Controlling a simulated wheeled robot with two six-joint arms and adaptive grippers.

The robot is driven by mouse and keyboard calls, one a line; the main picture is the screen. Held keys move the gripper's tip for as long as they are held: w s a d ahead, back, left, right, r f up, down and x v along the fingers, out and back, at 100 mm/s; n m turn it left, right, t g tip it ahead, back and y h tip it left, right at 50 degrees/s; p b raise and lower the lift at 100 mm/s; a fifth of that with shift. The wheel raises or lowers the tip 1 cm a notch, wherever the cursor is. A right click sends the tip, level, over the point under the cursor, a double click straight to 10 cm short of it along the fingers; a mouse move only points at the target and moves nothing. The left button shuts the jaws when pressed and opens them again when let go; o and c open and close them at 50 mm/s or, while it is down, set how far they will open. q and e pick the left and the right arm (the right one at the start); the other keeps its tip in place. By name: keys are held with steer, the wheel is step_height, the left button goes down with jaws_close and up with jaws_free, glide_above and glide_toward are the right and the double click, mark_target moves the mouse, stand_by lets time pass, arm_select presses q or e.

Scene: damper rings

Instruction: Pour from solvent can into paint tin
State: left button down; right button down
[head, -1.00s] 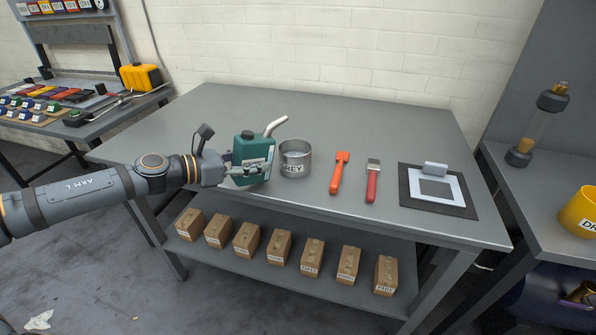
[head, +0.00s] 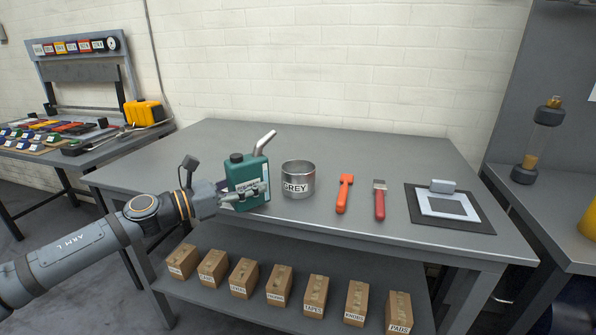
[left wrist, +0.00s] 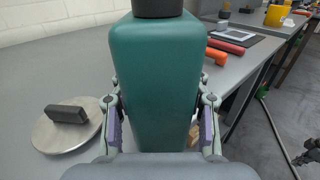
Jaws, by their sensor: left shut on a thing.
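The solvent can (head: 247,178) is a teal can with a black cap and a pale spout slanting up to the right. My left gripper (head: 258,194) is shut on it, and the can stands nearly upright at the table's front left. In the left wrist view the can (left wrist: 158,80) fills the space between the fingers (left wrist: 160,128). The paint tin (head: 298,182), an open grey metal tin labelled GREY, stands just right of the can. The spout points up near the tin's left side. Whether the can's base touches the table is unclear.
A round lid with a dark handle (left wrist: 68,129) lies beside the can in the left wrist view. An orange tool (head: 344,193) and a red-handled brush (head: 379,200) lie right of the tin, then a framed pad (head: 450,209). The table's back is clear.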

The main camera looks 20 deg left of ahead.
mark_target(248, 172)
arm_select(q)
step_height(248, 172, up, 3)
steer(key=p, duration=0.3)
steer(key=shift+r+p, duration=0.15)
steer(key=shift+p, duration=0.2)
